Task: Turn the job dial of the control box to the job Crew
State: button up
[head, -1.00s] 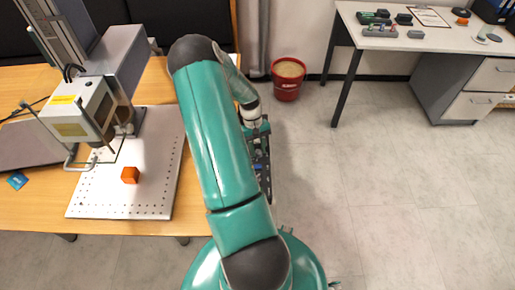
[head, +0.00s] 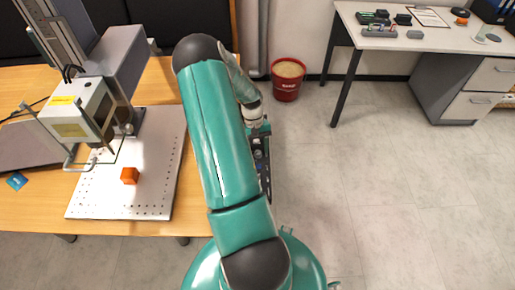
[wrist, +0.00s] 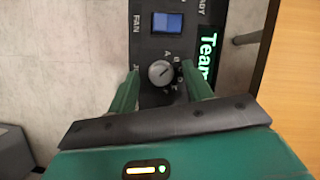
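The control box (wrist: 145,50) is a dark panel in the wrist view. Its round grey job dial (wrist: 161,73) has small letters around its upper and right side; which one it points at is too small to tell. My gripper (wrist: 161,69) is open, with one green finger on each side of the dial and visible gaps between. In the head view, the box (head: 262,165) is a narrow dark strip at the table's right edge, mostly hidden by my arm.
A blue rocker switch (wrist: 167,22) sits above the dial on the panel. A red bucket (head: 287,85) stands on the floor.

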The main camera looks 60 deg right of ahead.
jog(key=v, duration=1.3)
jog(key=shift+d+r, duration=0.2)
jog(key=shift+r, duration=0.15)
jog(key=shift+w, duration=0.15)
jog(key=w+a+r+n+t+h, duration=0.1)
jog(key=w+a+r, duration=0.3)
jog(key=a+r, duration=0.25)
jog(key=w+a+r+n+t, duration=0.1)
jog(key=w+a+r+n, duration=0.1)
jog(key=w+a+r, duration=0.35)
jog(key=w+a+r+n+t+h, duration=0.1)
jog(key=w+a+r, duration=0.1)
jog(key=a+r, duration=0.65)
jog(key=s+a+r+n+t, duration=0.2)
jog(key=s+a, duration=0.1)
jog(key=a, duration=0.5)
jog(key=s+a+r+n+t, duration=0.1)
jog(key=s+a+r, duration=0.1)
jog(key=a, duration=0.7)
jog(key=s+a+r+n+t+h, duration=0.1)
jog(key=s+a+r+n+t, duration=0.1)
jog(key=a, duration=0.7)
jog(key=shift+s+a+r+n+t, duration=0.3)
jog(key=shift+s+r, duration=0.1)
jog(key=shift+s, duration=0.45)
jog(key=shift+c, duration=0.2)
